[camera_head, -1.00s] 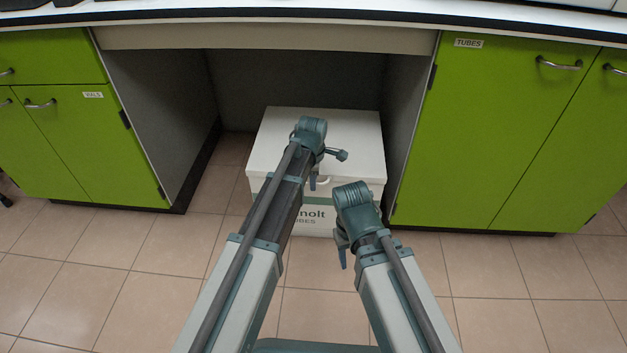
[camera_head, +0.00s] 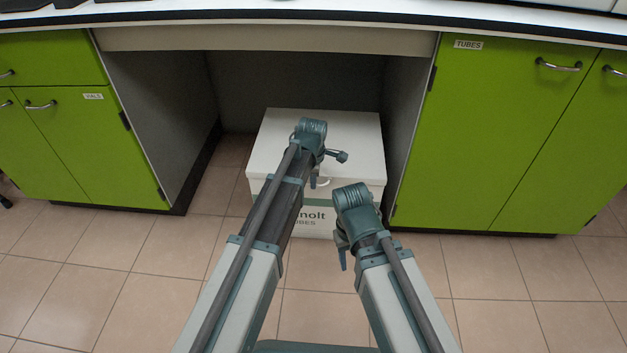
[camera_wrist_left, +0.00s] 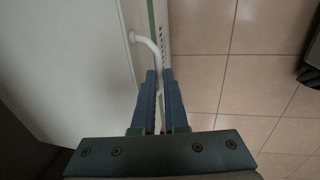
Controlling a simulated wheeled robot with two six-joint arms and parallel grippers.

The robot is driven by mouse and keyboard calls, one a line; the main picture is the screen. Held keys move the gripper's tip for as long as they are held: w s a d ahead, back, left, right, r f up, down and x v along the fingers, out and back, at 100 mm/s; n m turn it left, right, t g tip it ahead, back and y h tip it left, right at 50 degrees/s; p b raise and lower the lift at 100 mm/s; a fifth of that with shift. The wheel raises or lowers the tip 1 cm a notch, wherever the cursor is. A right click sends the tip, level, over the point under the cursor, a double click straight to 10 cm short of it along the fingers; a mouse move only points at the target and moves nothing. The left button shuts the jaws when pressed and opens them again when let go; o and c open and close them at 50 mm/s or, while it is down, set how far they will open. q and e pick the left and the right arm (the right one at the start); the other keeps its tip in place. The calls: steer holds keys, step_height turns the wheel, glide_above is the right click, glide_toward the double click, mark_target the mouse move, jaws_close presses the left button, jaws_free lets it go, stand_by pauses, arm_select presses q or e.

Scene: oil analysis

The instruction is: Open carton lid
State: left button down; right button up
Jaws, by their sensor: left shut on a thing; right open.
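A white curved handle (camera_wrist_left: 147,42) on the lid's front edge shows in the left wrist view. My left gripper (camera_wrist_left: 160,78) is shut on this handle. In the head view my left gripper (camera_head: 313,182) is at the carton's front edge, and its arm hides part of the lid and front. My right gripper (camera_head: 343,258) is open and empty, in front of the carton's right side.
Green cabinets (camera_head: 505,140) flank the recess on the right, and more green cabinets (camera_head: 75,145) on the left. The counter edge (camera_head: 270,20) runs above the carton. The tiled floor (camera_head: 100,270) in front is clear.

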stand_by(0.7)
arm_select(q)
steer(key=shift+w+r+p, duration=0.1)
steer(key=shift+r+p, duration=0.6)
steer(key=w+r+p, duration=0.3)
steer(key=r+p, duration=0.6)
steer(key=w+r+p, duration=0.3)
steer(key=r+p, duration=0.6)
steer(key=shift+w, duration=0.2)
steer(key=shift+r, duration=0.1)
steer(key=c, duration=0.9)
jaws_free()
steer(key=shift+c, duration=0.2)
steer(key=shift+s, duration=0.1)
